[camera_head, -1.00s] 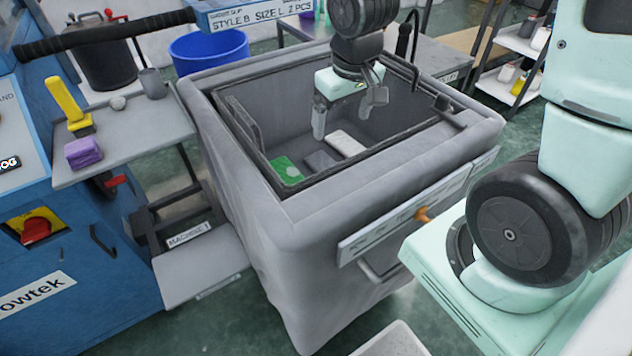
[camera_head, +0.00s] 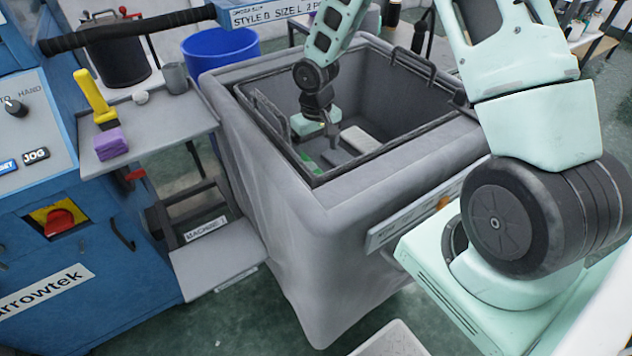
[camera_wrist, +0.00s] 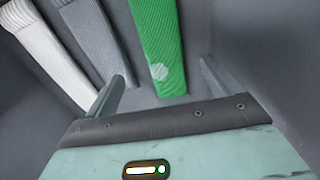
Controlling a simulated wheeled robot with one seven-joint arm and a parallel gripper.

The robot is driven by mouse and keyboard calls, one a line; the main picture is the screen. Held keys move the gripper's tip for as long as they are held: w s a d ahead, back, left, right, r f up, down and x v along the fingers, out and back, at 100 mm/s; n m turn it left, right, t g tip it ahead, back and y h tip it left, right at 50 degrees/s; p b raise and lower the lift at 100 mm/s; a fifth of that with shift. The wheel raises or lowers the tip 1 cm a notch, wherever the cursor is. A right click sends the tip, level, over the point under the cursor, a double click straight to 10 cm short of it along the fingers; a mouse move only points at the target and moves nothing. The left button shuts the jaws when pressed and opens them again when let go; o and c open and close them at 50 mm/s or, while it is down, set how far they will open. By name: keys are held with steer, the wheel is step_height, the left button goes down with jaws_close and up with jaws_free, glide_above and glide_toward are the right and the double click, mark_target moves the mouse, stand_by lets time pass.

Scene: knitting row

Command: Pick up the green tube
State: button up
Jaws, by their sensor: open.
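The green tube (camera_wrist: 160,50) lies on the floor of the grey bin, a ribbed knit piece with a pale round patch near its close end. In the head view only a small part of the green tube (camera_head: 308,161) shows beside my gripper. My gripper (camera_wrist: 160,88) is open, and in the wrist view the tube's close end lies between the lines of its two fingers. I cannot tell how far above the tube the fingers are. In the head view my gripper (camera_head: 318,140) is down inside the bin, its fingers partly hidden.
A grey tube (camera_wrist: 88,38) and a white tube (camera_wrist: 45,50) lie left of the green one. The bin (camera_head: 300,200) has steep walls and a dark inner frame close around my gripper. A side shelf (camera_head: 170,118) holds a purple block and a yellow-handled brush.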

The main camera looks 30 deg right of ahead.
glide_above(316, 174)
steer(key=s, duration=0.1)
steer(key=f, duration=0.4)
steer(key=shift+a, duration=0.3)
steer(key=f, duration=0.4)
steer(key=shift+s+a+f, duration=0.15)
steer(key=shift+s+a, duration=0.05)
steer(key=shift+s, duration=0.1)
steer(key=shift+f, duration=0.45)
steer(key=c, duration=1.1)
